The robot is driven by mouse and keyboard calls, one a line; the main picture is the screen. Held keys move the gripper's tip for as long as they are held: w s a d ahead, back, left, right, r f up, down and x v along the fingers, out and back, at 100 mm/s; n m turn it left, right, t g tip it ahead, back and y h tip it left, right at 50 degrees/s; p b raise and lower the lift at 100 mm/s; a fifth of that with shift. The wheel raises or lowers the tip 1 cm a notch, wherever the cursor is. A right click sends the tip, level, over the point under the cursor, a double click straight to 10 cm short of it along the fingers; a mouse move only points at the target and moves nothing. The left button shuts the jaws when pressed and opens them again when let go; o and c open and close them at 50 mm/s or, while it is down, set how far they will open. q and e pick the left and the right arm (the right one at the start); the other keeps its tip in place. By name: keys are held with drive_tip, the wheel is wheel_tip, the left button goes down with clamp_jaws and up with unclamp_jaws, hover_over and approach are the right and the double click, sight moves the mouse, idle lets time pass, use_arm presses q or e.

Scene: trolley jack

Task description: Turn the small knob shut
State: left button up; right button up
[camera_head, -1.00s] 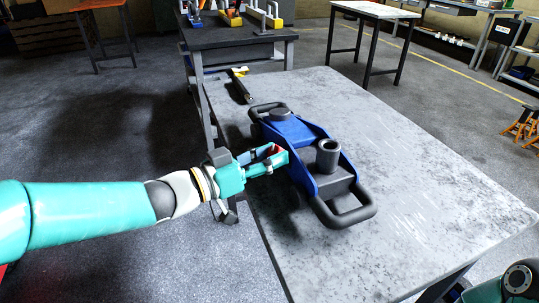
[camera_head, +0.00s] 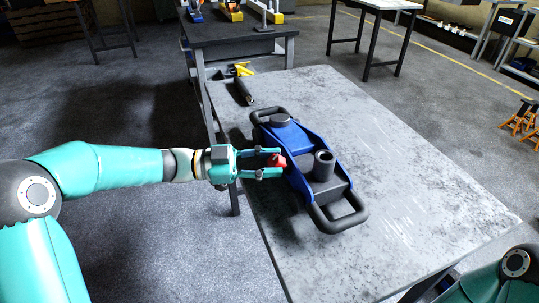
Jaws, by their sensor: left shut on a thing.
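The blue trolley jack (camera_head: 299,144) with black handles lies on the grey metal table. The small red knob (camera_head: 276,160) sticks out from the jack's left side. My left gripper (camera_head: 274,162) reaches in from the left, level with the knob. Its two teal fingers lie on the far and near sides of the knob, and it is shut on the knob. The fingertips partly hide where the knob meets the jack. Of my right arm, only a teal part shows at the bottom right corner; its gripper is out of view.
The table (camera_head: 400,180) is bare to the right of the jack. A black bar with a yellow end (camera_head: 243,88) lies at its far left edge. A dark workbench (camera_head: 235,35) with tools stands behind. The jack's upright black cup (camera_head: 323,165) stands close to my left gripper.

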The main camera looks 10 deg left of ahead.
use_arm(q)
drive_tip(key=shift+m+g+p, duration=0.35)
drive_tip(key=shift+m+g, duration=0.15)
drive_tip(key=shift+m, duration=0.2)
drive_tip(key=o, duration=1.2)
drive_tip(key=shift+c, duration=0.2)
drive_tip(key=shift+a, duration=0.15)
drive_tip(key=v, duration=1.1)
drive_tip(key=shift+a, duration=0.45)
